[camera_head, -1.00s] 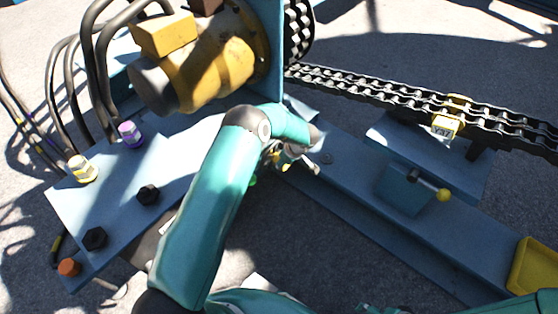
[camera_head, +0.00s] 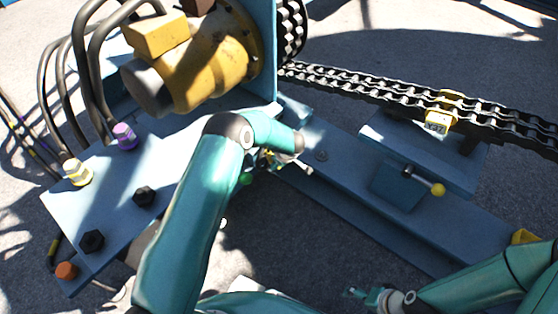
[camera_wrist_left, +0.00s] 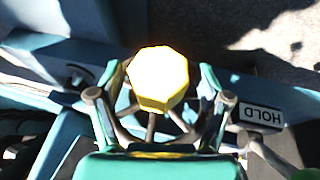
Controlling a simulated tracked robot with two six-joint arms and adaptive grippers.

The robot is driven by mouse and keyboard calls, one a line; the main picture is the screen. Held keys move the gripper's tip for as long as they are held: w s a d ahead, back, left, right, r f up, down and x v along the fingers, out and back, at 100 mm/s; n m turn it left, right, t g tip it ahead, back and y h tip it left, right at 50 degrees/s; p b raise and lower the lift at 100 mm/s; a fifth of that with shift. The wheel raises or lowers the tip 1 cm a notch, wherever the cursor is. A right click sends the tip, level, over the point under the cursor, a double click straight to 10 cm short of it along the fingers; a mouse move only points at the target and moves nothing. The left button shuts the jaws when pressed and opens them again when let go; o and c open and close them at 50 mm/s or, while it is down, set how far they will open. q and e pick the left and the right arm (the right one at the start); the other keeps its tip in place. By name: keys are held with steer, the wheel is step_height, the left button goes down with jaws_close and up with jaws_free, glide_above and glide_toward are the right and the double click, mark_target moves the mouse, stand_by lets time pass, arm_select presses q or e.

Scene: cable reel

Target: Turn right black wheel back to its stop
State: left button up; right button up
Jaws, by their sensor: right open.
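Two black hexagonal knobs stand on the blue panel at the left in the head view; the right black wheel (camera_head: 144,195) is the one nearer the middle, the other black wheel (camera_head: 92,240) is nearer the front edge. No gripper touches either. My left gripper (camera_head: 272,160) is mostly hidden behind its own arm, beyond the panel's right side. In the left wrist view its fingers (camera_wrist_left: 160,92) are spread either side of a yellow eight-sided knob (camera_wrist_left: 158,78); contact is unclear. My right gripper (camera_head: 356,293) is open and empty at the bottom, right of the panel.
Purple (camera_head: 124,136), cream (camera_head: 77,172) and orange (camera_head: 66,270) fittings surround the black wheels. A yellow motor (camera_head: 205,65) and hoses stand behind. A yellow-balled lever (camera_head: 438,190) and a chain (camera_head: 400,92) are at the right. A HOLD label (camera_wrist_left: 261,115) shows beside the left gripper.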

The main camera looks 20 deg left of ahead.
arm_select(q)
steer(key=shift+r, duration=0.15)
steer(key=shift+r, duration=0.25)
steer(key=v, duration=1.1)
steer(key=shift+s, duration=0.2)
steer(key=shift+d, duration=0.15)
